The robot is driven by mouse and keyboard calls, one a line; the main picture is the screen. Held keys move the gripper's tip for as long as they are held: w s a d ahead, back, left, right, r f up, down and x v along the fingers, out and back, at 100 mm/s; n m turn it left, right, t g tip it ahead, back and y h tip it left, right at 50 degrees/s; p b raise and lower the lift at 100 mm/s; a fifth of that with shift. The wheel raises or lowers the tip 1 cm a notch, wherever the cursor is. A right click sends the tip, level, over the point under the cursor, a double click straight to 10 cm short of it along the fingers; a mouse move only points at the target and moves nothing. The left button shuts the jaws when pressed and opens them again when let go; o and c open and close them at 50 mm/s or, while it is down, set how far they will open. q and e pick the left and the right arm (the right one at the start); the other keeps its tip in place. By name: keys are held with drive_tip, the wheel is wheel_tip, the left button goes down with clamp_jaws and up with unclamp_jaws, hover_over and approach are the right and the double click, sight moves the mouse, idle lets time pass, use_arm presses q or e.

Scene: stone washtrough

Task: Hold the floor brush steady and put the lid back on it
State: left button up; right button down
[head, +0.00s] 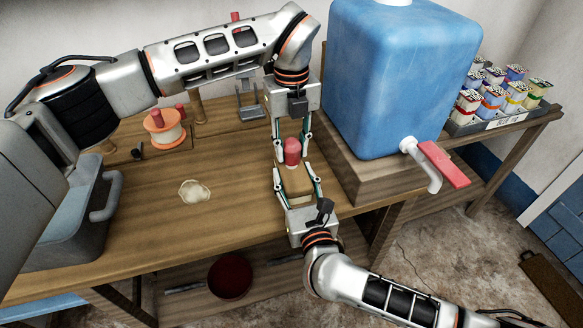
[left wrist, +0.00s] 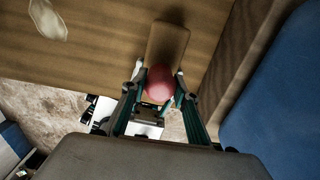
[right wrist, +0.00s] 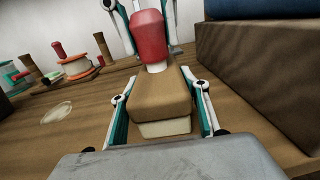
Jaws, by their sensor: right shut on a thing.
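The floor brush (right wrist: 160,95) has a wooden block with pale bristles below. My right gripper (head: 297,196) is shut on it from both sides at the table's front edge. The red lid (right wrist: 150,36) stands upright at the block's far end, above a short white part. It also shows in the head view (head: 292,151). I cannot tell whether it is fully seated. My left gripper (head: 292,160) points down from above, its fingers on either side of the lid with small gaps, so it looks open. The left wrist view shows the lid (left wrist: 159,83) between those fingers.
The big blue water container (head: 400,80) stands on a wooden block (head: 375,178) close to the right of both grippers. An orange-and-white spool (head: 164,127) and a pale flat patch (head: 194,191) are on the left. A grey bin (head: 75,220) stands further left.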

use_arm(q)
drive_tip(key=m, duration=0.8)
drive_tip(key=o, duration=1.2)
drive_tip(key=shift+o, duration=0.2)
drive_tip(key=shift+r, duration=2.25)
drive_tip(key=shift+c, duration=0.4)
